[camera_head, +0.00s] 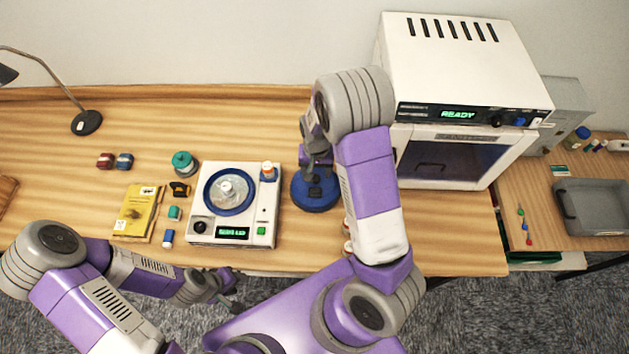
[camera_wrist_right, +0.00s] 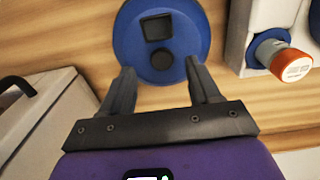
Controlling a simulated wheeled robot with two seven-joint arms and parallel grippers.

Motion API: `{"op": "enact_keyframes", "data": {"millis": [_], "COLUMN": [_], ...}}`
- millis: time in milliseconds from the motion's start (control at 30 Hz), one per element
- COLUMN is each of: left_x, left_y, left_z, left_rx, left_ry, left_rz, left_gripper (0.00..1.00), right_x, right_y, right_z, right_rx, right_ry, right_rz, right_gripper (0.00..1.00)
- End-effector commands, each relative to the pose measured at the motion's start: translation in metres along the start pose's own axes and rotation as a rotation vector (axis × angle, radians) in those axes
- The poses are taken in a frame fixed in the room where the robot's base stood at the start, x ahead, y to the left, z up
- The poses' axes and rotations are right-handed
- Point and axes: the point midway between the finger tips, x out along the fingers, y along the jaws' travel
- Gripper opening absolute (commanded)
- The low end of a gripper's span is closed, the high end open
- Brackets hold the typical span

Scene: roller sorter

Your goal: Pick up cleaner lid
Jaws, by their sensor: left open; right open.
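A round blue disc with a black square knob, which I take as the cleaner lid (camera_head: 318,203), lies on the wooden table right of the white machine. It also shows in the right wrist view (camera_wrist_right: 130,28), cut by the top edge. My right gripper (camera_head: 316,170) is above it, fingers open and empty. In the right wrist view the fingertips (camera_wrist_right: 160,76) are at the disc's near edge, with the knob beyond them; contact cannot be told. My left gripper (camera_head: 232,292) is empty and open, in front of the table edge, away from the lid.
The white machine (camera_head: 270,228) with a blue-rimmed bowl and an orange-capped bottle (camera_head: 267,170) stands left of the lid. A large white oven-like box (camera_head: 440,60) stands to the right. A yellow booklet (camera_head: 136,212) and several small items lie further left.

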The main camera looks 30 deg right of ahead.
Motion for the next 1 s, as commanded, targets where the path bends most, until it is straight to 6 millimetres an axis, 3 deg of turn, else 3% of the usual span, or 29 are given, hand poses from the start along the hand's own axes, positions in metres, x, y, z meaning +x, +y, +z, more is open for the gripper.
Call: {"op": "enact_keyframes", "data": {"millis": [233, 567, 900, 1000], "left_x": [-0.001, -0.001, -0.001, -0.001], "left_y": [0.0, 0.001, 0.001, 0.001], "left_z": [-0.001, -0.001, -0.001, -0.001], "left_rx": [0.0, 0.0, 0.0, 0.0], "left_ry": [0.002, 0.002, 0.001, 0.001], "left_rz": [0.0, 0.0, 0.0, 0.0], "left_gripper": [0.43, 0.43, 0.43, 0.43], "right_x": [0.036, 0.042, 0.042, 0.042], "right_y": [0.001, 0.001, 0.001, 0.001], "right_z": [-0.003, -0.003, -0.003, -0.003], "right_rx": [0.0, 0.0, 0.0, 0.0], "right_ry": [0.0, 0.002, 0.002, 0.002], "right_rz": [0.001, -0.001, 0.0, -0.001], "right_gripper": [0.62, 0.6, 0.08, 0.0]}}
